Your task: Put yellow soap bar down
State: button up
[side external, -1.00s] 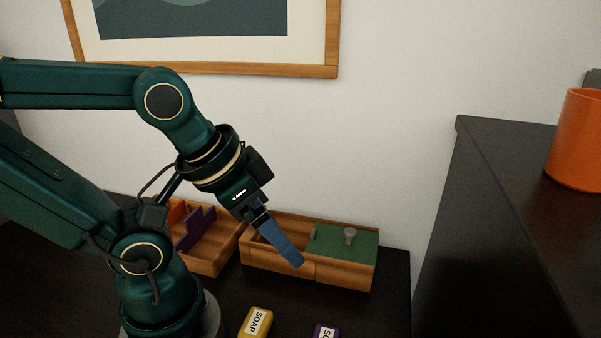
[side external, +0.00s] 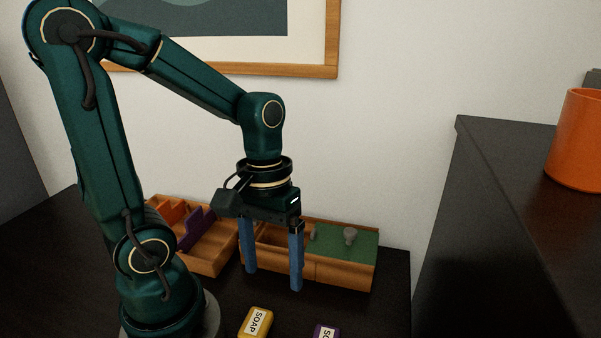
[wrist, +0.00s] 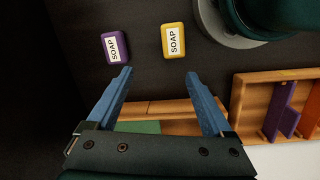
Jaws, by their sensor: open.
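The yellow soap bar (side external: 256,322) lies flat on the dark desk with its SOAP label up. It also shows in the wrist view (wrist: 173,40), ahead of my fingertips and not between them. A purple soap bar (wrist: 116,47) lies beside it; in the side view it (side external: 326,331) is cut by the bottom edge. My gripper (side external: 271,280) points down with its blue fingers wide apart and empty, in front of or over the wooden box with the green panel (side external: 335,277). In the wrist view my gripper (wrist: 165,75) is open too.
A second wooden box (side external: 212,262) with orange and purple dividers stands behind my base. A tall dark cabinet (side external: 500,220) with an orange mug (side external: 578,145) stands at right. The dark desk around the soaps looks clear.

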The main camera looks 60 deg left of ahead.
aim_at(257, 319)
jog(key=f+n+g, duration=0.1)
jog(key=s+f+g+h, duration=0.1)
jog(key=a+f+n, duration=0.1)
jog(key=f, duration=0.1)
jog(key=shift+s+n+g+h, duration=0.3)
jog(key=shift+s+g, duration=0.05)
jog(key=shift+g, duration=0.05)
jog(key=shift+x, duration=2.4)
grip_shut()
